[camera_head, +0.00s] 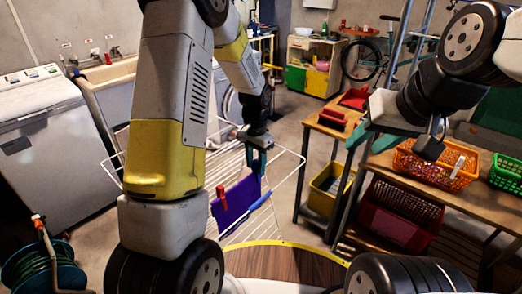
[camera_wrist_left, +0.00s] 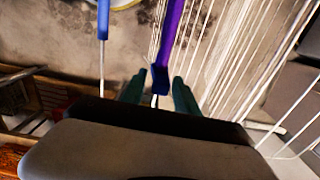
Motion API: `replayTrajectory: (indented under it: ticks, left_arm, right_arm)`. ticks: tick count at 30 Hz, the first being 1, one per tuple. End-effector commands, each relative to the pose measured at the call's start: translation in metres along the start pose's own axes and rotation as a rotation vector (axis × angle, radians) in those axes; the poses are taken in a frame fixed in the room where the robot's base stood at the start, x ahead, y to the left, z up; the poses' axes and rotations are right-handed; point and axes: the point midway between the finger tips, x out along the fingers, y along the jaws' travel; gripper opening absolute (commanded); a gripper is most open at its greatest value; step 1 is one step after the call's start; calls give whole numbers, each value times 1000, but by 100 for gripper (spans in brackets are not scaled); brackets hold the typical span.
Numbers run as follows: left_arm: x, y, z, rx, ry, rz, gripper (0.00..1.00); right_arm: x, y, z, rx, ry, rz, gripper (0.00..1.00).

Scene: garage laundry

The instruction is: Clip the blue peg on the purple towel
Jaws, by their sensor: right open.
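The purple towel (camera_head: 233,203) hangs on the white drying rack (camera_head: 288,176). A red peg (camera_head: 221,194) sits at its left edge. My left gripper (camera_head: 259,165) points down above the towel's right end. In the left wrist view the towel (camera_wrist_left: 172,38) is a narrow purple strip, with its near end between the spread green fingers (camera_wrist_left: 159,84); contact cannot be told. A long blue piece (camera_head: 260,202) lies along the rack's front rail and also shows in the left wrist view (camera_wrist_left: 103,18); I cannot tell whether it is a peg. My right gripper (camera_head: 376,130) is open, over the workbench's left end.
An orange basket (camera_head: 435,168) and a green basket (camera_head: 507,174) stand on the workbench at the right. A yellow crate (camera_head: 328,188) and a red crate (camera_head: 398,218) are below. A hose reel (camera_head: 42,265) and a washing machine (camera_head: 45,135) are at the left.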

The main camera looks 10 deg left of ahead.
Motion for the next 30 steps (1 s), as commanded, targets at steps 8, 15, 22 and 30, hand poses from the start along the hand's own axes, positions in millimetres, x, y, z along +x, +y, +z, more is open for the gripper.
replayTrajectory:
  ticks: [8,15,22,30]
  left_arm:
    - [-1,-1,0,0,1,-1,44]
    - [-21,-1,-1,0,5,-3,44]
    - [-60,-1,-1,1,4,-3,44]
    - [-92,0,6,-20,24,-4,44]
  right_arm:
    - [0,0,0,0,0,0,40]
    - [0,0,0,0,0,0,40]
    - [0,0,0,0,0,0,40]
    - [0,0,0,0,0,0,40]
